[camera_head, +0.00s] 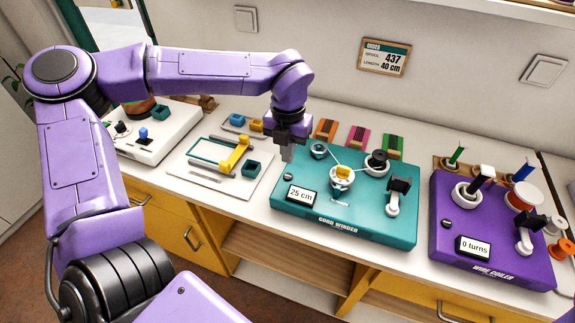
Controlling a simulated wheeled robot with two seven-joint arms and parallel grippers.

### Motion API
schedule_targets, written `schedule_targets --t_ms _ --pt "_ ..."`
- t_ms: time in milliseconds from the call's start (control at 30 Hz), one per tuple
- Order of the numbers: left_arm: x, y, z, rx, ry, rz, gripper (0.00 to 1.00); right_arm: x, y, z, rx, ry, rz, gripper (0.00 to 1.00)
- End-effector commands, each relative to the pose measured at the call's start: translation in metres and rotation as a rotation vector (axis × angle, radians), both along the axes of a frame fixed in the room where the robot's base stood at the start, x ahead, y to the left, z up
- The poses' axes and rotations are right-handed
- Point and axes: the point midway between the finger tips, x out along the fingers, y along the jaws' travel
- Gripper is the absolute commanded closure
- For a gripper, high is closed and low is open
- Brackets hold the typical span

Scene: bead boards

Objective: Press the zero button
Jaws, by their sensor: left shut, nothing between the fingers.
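The teal cord winder (345,222) stands on the counter, and its display (301,195) reads 25 cm. A small dark round button (292,175) sits just above that display; I cannot read a label on it. The purple wire coiler (500,257) to the right has a display (473,247) reading 0 turns, with a similar dark button (446,224) beside it. My left gripper (287,154) is shut and empty, pointing down at the back left corner of the cord winder, behind the button in the picture. Whether it touches anything is unclear. My right gripper is out of view.
The cord winder carries a yellow-topped spool (342,176), dark guide posts and a black-handled lever (397,190). Orange, pink and green blocks (360,137) lie behind it. A white board with a yellow handle (234,153) is to its left. A wall sign (385,57) reads 437, 40 cm.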

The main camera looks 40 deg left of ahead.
Motion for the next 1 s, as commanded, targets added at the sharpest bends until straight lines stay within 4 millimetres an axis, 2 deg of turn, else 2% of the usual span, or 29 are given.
schedule_targets --t_ms 100,300,700,900,1000 --pt "-0.001 0.000 -0.024 0.000 0.004 0.000 1.00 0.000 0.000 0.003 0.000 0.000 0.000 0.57" --pt "-0.001 0.000 -0.049 -0.001 0.003 0.000 1.00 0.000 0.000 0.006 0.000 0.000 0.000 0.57" --pt "0.000 0.000 -0.055 0.000 0.000 0.001 1.00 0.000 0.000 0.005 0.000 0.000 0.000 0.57" --pt "-0.001 0.000 -0.074 0.000 0.003 0.000 1.00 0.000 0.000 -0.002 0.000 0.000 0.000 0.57" --pt "-0.001 0.000 -0.074 0.001 0.006 -0.001 1.00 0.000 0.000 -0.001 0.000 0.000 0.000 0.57"
